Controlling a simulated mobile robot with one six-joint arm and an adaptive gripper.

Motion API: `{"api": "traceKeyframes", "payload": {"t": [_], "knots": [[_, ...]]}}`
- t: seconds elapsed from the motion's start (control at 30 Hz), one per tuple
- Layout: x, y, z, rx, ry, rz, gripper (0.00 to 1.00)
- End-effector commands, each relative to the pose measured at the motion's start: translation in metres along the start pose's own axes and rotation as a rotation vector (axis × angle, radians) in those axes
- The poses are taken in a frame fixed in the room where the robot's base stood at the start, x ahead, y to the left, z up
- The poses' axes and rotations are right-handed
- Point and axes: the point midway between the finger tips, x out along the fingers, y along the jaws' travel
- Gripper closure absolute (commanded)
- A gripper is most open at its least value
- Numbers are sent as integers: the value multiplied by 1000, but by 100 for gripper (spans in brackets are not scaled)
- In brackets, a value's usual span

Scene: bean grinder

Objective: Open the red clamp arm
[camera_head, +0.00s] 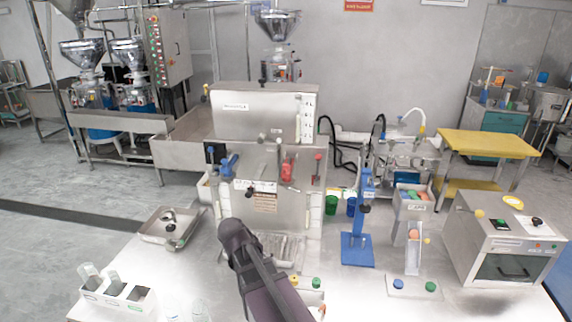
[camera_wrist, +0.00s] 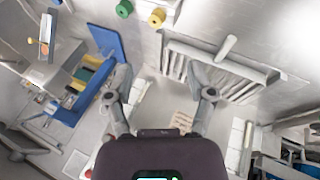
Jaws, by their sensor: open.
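The red clamp arm (camera_head: 288,168) is on the upper front of the steel grinder machine (camera_head: 262,115), right of the white label plate. It stands roughly upright. A blue clamp arm (camera_head: 229,163) is on the same front, further left. In the wrist view my gripper (camera_wrist: 160,82) is open, with its two fingers apart and nothing between them. My dark arm rises from the bottom of the head view in front of the machine, below the red clamp arm. The red clamp arm cannot be made out in the wrist view.
A steel tray (camera_head: 160,239) and a white holder with glasses (camera_head: 112,300) are on the left. A steel box (camera_head: 505,258) is on the right.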

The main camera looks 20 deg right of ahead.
Motion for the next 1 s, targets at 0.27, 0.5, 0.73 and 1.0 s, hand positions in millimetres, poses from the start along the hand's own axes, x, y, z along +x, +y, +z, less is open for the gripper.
{"api": "traceKeyframes", "payload": {"t": [0.27, 0.5, 0.73, 1.0], "knots": [[-36, 22, -83, 338, 268, 276, 30], [-86, 32, -147, 613, 586, 423, 30], [-134, 33, -189, 800, 875, 471, 30], [-159, 31, -204, 878, 1021, 470, 30]]}}
